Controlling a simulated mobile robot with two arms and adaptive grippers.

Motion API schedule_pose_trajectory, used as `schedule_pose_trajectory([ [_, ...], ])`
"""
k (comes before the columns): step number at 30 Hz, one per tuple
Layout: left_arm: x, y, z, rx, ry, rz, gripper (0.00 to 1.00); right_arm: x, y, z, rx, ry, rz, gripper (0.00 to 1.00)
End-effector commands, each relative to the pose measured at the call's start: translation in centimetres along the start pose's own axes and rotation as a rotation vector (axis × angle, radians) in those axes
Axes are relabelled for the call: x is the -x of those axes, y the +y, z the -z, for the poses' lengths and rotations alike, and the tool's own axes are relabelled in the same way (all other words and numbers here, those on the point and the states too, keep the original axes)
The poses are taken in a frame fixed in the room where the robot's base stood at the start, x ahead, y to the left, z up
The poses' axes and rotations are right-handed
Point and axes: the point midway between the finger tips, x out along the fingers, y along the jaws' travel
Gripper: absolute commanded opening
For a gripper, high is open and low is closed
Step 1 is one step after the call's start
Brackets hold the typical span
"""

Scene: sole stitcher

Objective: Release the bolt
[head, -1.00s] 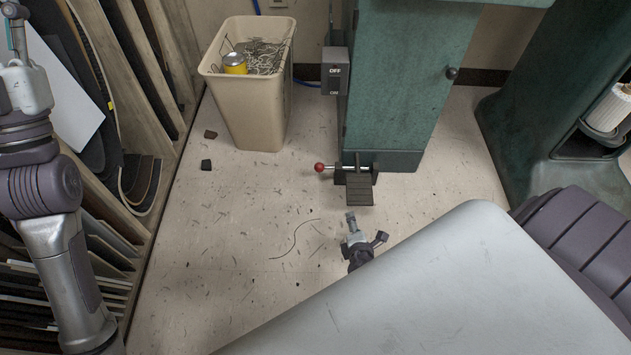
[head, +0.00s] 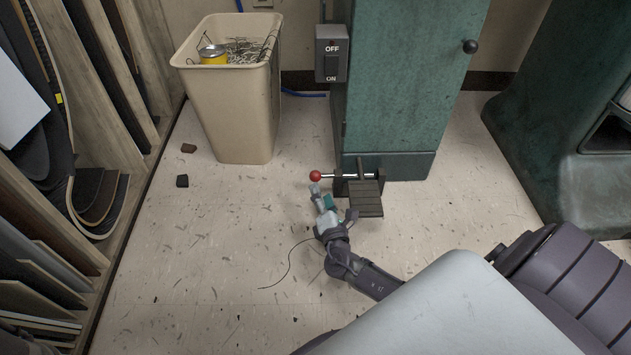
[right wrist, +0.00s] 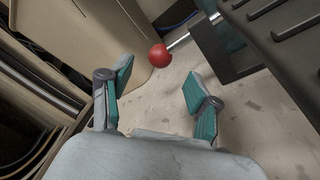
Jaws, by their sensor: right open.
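The bolt (head: 337,176) is a thin metal rod with a red ball knob (head: 315,176) on its left end. It runs sideways through the bracket of the black foot pedal (head: 366,200) at the base of the green machine. My right gripper (head: 322,192) is just in front of and below the red knob. In the right wrist view the gripper (right wrist: 157,82) is open and empty. The red knob (right wrist: 160,55) lies beyond the fingertips, roughly between them, apart from both. My left gripper is not in view.
The green cabinet (head: 408,85) with an OFF/ON switch box (head: 331,54) stands behind the pedal. A beige bin (head: 234,110) of wire scraps stands to the left. Shelves of sheets (head: 110,110) line the left side. The floor between is mostly clear, with small scraps.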

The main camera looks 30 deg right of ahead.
Motion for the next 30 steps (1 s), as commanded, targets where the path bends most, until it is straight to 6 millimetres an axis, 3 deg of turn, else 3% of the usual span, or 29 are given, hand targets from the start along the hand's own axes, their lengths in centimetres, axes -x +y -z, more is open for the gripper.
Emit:
schedule_pose_trajectory([
  [6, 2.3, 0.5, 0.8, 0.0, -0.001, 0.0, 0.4, -4.6, -0.3, 0.2, -0.002, -0.002, 0.0, 0.62],
  [12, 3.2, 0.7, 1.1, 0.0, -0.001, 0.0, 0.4, -7.0, -0.2, 0.2, -0.001, -0.001, 0.001, 0.62],
  [24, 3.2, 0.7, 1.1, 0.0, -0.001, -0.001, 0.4, -7.6, -0.1, 0.1, -0.001, 0.002, 0.003, 0.62],
  [30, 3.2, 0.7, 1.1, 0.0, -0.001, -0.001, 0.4, -7.6, -0.1, 0.1, -0.001, 0.002, 0.003, 0.28],
])
